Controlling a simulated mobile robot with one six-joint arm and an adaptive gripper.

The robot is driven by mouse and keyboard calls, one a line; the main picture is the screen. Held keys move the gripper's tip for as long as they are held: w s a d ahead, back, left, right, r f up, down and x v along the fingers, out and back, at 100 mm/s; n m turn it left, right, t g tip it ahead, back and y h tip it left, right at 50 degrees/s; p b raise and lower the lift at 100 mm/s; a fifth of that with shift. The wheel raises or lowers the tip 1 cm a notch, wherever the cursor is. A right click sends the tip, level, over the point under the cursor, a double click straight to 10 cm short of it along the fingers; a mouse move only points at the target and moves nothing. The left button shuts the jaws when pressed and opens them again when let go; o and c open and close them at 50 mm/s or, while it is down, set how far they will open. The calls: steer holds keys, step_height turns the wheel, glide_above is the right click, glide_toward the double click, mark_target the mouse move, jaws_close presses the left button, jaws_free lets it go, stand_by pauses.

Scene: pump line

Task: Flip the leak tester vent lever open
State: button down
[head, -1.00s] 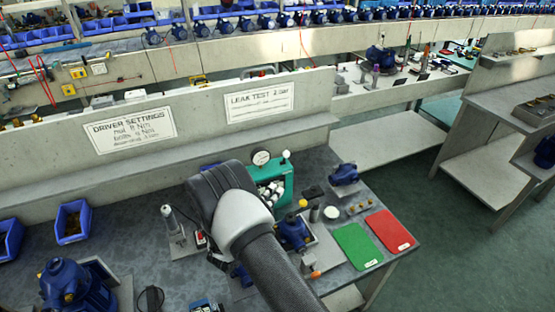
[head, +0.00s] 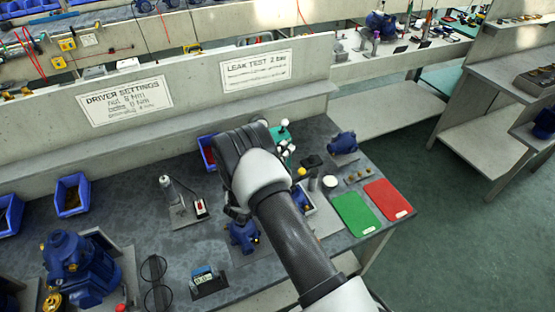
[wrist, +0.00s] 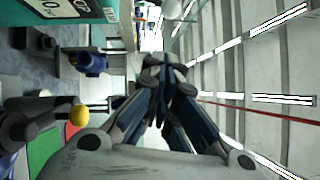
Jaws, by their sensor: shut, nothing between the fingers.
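The teal leak tester (head: 279,136) stands on the bench, mostly hidden behind my arm in the head view. A white ball-tipped part (head: 285,122) shows at its top right; I cannot tell whether it is the vent lever or how it is set. In the wrist view a teal panel (wrist: 95,12), seemingly the tester, sits at the top left edge. My gripper (wrist: 163,62) is shut and empty, its fingertips together, apart from the panel in that view.
A green mat (head: 355,220) and a red mat (head: 388,199) lie at the bench's right end. A blue pump (head: 343,143) stands behind them. A yellow knob (wrist: 80,116) shows close in the wrist view. A blue pump (head: 243,235) sits below my wrist.

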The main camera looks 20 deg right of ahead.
steer(key=w+d+r+b, duration=0.1)
steer(key=w+d, duration=0.2)
steer(key=w, duration=0.2)
steer(key=shift+w+r, duration=0.15)
steer(key=shift+w, duration=0.1)
steer(key=shift+r, duration=0.1)
steer(key=shift+w+r+n, duration=0.15)
steer(key=shift+n, duration=0.15)
